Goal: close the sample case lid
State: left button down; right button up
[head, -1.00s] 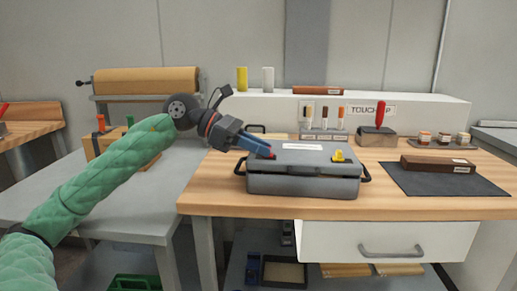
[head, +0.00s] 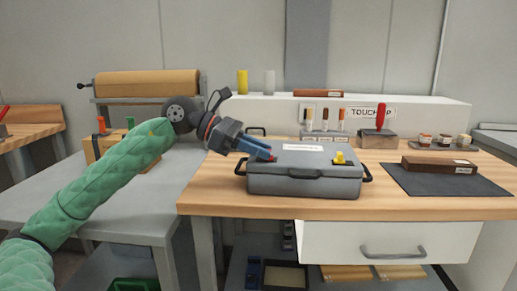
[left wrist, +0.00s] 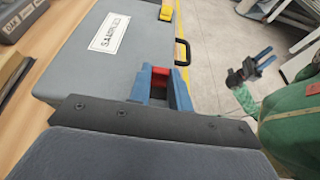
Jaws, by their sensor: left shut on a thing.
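The grey sample case (head: 302,184) sits on the wooden bench, and its lid (head: 318,160) lies down flat on the base with no clear gap showing. The lid has a white label and a yellow latch (head: 345,159) at the right. My right gripper (left wrist: 264,58) shows small in the left wrist view, open and empty, away from the case.
Right of the case are a dark mat (head: 430,182) with a brown block (head: 438,164). Marker pens (head: 325,118) and a red-handled tool (head: 379,118) stand behind. A part-open drawer (head: 400,240) is below the bench. The wood in front of the case is clear.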

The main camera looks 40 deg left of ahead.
pick_arm(q)
jog(key=shift+d+f, duration=0.15)
jog(key=shift+f, duration=0.3)
jog(key=c, duration=1.3)
grip_release()
jog(key=shift+r, duration=0.1)
jog(key=shift+r, duration=0.1)
jog(key=shift+a, duration=0.2)
jog(key=shift+s+a+r, duration=0.15)
jog(key=shift+a, duration=0.1)
jog(key=shift+v, duration=3.5)
